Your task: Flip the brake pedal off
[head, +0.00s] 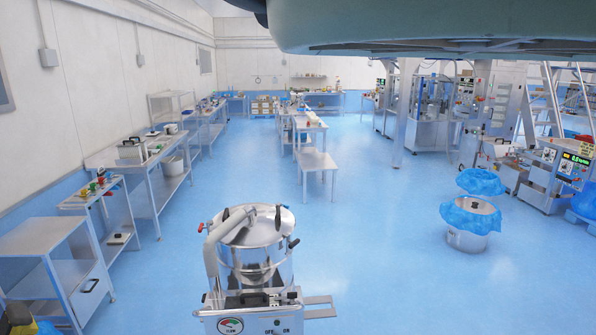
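I cannot make out a brake pedal in the head view. A steel machine (255,258) with a round lidded bowl stands at the bottom centre. Its white front panel (283,322) carries a round gauge (230,325) and the letters OFF and ON. A curved arm (214,250) rises on its left side, and dark handles stick out around the bowl. Flat grey bars (318,306) reach out to its right. The machine's lower part and base are cut off by the picture's bottom edge. My gripper is not in view.
A steel cabinet (55,260) and workbenches line the left wall. Small tables (318,160) stand mid-room. Blue-lined drums (470,220) and machines with panels (568,165) stand at the right. The blue floor (375,220) is clear between them. A large grey-green shape covers the top right.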

